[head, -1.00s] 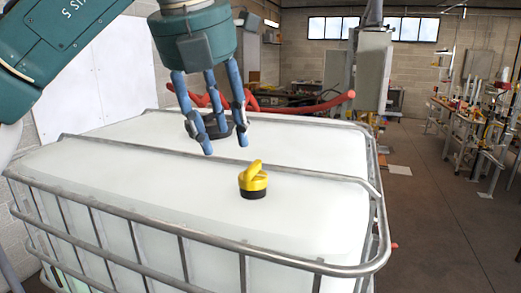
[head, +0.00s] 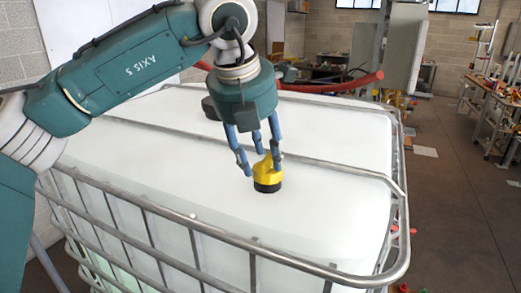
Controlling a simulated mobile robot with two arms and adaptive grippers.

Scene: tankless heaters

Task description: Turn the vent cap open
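The vent cap (head: 267,176) is yellow with a raised grip and a black base. It stands upright on the top of the white caged tank (head: 200,190). My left gripper (head: 262,160) has several blue fingers pointing down, spread apart. Its fingertips are at the cap's height, with one finger in front of the cap's right side and one to its left. I cannot tell whether any finger touches the cap. The top of the cap's grip is partly hidden by the fingers. My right gripper is not in view.
A metal rail cage (head: 225,236) surrounds the tank, with a bar (head: 335,168) crossing its top behind the cap. A red pipe (head: 335,84) runs behind the tank. Workbenches (head: 493,100) stand at the right. The tank top around the cap is clear.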

